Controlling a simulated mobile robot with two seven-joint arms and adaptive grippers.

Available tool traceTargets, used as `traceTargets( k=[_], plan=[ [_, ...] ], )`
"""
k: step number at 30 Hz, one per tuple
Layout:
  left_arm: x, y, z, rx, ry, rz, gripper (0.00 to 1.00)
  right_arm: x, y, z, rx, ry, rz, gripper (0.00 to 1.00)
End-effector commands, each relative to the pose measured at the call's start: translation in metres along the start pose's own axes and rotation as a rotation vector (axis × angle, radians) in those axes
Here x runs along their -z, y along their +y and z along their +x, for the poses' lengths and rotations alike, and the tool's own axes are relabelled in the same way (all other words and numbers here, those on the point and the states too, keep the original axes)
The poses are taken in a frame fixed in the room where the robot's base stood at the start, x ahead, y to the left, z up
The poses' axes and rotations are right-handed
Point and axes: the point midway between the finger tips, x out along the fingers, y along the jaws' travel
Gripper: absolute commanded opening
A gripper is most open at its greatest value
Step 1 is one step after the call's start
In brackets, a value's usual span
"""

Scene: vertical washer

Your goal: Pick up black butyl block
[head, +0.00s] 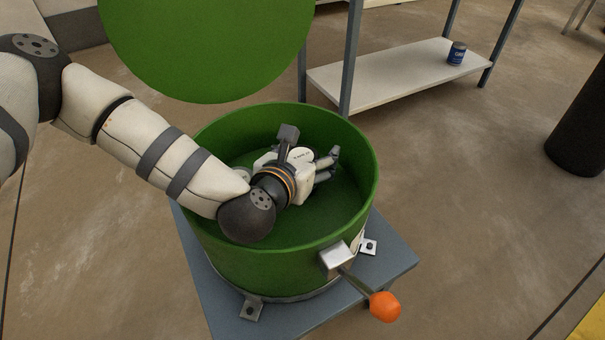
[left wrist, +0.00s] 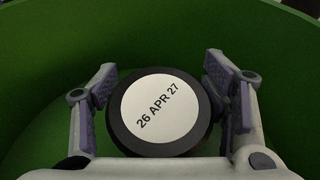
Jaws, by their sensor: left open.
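The black butyl block (left wrist: 160,112) shows in the left wrist view as a thick black disc. Its round white label reads "26 APR 27". It lies between the two fingers of my left gripper (left wrist: 160,76), which are open on either side of it. The right finger is close to its edge, and I cannot tell whether it touches. In the head view my left gripper (head: 328,166) is inside the green drum (head: 275,268). My right gripper is not in view.
The drum's wall surrounds my left gripper. Its round green lid (head: 205,45) is raised behind it. A lever with an orange knob (head: 385,306) sticks out at the front. A shelf (head: 395,75) with a blue can (head: 457,53) stands behind. A black cylinder (head: 583,125) stands at the right.

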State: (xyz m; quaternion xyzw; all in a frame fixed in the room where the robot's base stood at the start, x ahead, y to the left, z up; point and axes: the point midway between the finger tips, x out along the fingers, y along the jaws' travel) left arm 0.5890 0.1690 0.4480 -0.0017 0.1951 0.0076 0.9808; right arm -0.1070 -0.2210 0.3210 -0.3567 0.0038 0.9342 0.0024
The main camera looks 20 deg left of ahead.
Motion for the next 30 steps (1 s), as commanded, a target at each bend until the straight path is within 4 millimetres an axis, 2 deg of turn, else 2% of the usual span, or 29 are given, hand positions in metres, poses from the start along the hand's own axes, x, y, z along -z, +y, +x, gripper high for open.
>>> traceTargets(
  k=[4, 5, 12, 13, 26, 30],
  plan=[
    [-0.0013, -0.0001, -0.0007, 0.000, -0.001, 0.000, 0.68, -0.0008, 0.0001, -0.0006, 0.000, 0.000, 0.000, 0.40],
    [-0.0013, -0.0001, -0.0007, 0.000, -0.001, 0.000, 0.64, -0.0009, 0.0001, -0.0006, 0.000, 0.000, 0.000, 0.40],
    [-0.0010, 0.0001, -0.0009, -0.001, 0.000, 0.000, 0.10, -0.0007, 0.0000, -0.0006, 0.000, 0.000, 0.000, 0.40],
    [-0.0009, 0.0001, -0.0009, -0.001, 0.000, 0.000, 0.07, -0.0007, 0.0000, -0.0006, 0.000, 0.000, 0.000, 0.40],
    [-0.0019, 0.0000, -0.0009, 0.000, -0.003, 0.000, 0.05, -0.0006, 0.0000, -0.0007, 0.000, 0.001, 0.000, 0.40],
    [-0.0103, 0.0002, -0.0043, -0.001, -0.004, 0.000, 0.05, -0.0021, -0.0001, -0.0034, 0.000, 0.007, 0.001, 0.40]
  ],
)
